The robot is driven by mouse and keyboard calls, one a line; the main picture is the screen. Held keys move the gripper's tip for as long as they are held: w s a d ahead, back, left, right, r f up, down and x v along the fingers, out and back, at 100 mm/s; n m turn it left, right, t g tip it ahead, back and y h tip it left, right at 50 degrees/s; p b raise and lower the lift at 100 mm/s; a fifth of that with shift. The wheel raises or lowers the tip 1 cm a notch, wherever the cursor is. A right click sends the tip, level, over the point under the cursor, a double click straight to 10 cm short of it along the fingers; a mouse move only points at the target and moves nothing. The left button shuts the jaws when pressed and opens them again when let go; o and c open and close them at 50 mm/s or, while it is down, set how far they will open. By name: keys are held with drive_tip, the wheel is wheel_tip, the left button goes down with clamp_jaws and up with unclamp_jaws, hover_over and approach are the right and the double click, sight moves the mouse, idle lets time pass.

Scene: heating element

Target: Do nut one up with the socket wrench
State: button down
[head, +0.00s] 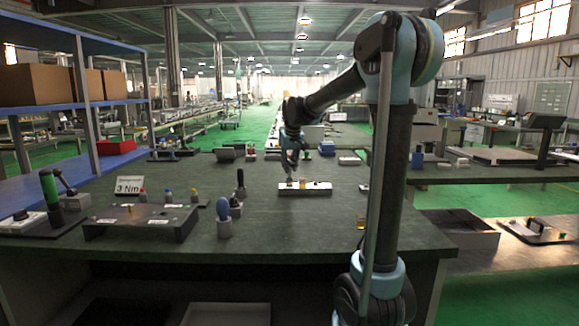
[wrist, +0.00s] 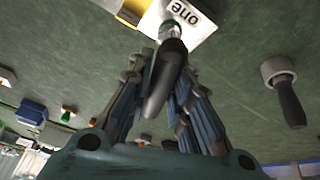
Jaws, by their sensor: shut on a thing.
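My gripper (wrist: 167,66) is shut on the dark handle of the socket wrench (wrist: 160,88) in the wrist view. The wrench's metal end (wrist: 170,30) reaches to the white label reading "one" (wrist: 198,22). Nut one itself cannot be made out there; the wrench's end may hide it. A yellow part (wrist: 131,12) sits beside the label. In the head view my gripper (head: 289,168) is above the left end of the pale block (head: 304,190), which carries small brass-coloured parts. The wrench is too small to make out clearly there.
A blue-handled tool (head: 222,208) and a black-handled tool (head: 241,180) stand in holders left of the block. The bench front is mostly clear.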

drive_tip(key=shift+f, duration=0.25)
drive_tip(key=m+h, duration=0.1)
drive_tip(key=m, duration=0.2)
drive_tip(key=shift+m, duration=0.4)
drive_tip(key=shift+h, duration=0.3)
drive_tip(key=shift+f+m+g+h, duration=0.1)
drive_tip(key=shift+m+g+h, duration=0.4)
drive_tip(key=shift+m, duration=1.7)
drive_tip(key=shift+h, duration=0.3)
drive_tip(key=m+h, duration=0.1)
drive_tip(key=m, duration=0.2)
drive_tip(key=shift+m+g, duration=0.3)
drive_tip(key=shift+m, duration=0.1)
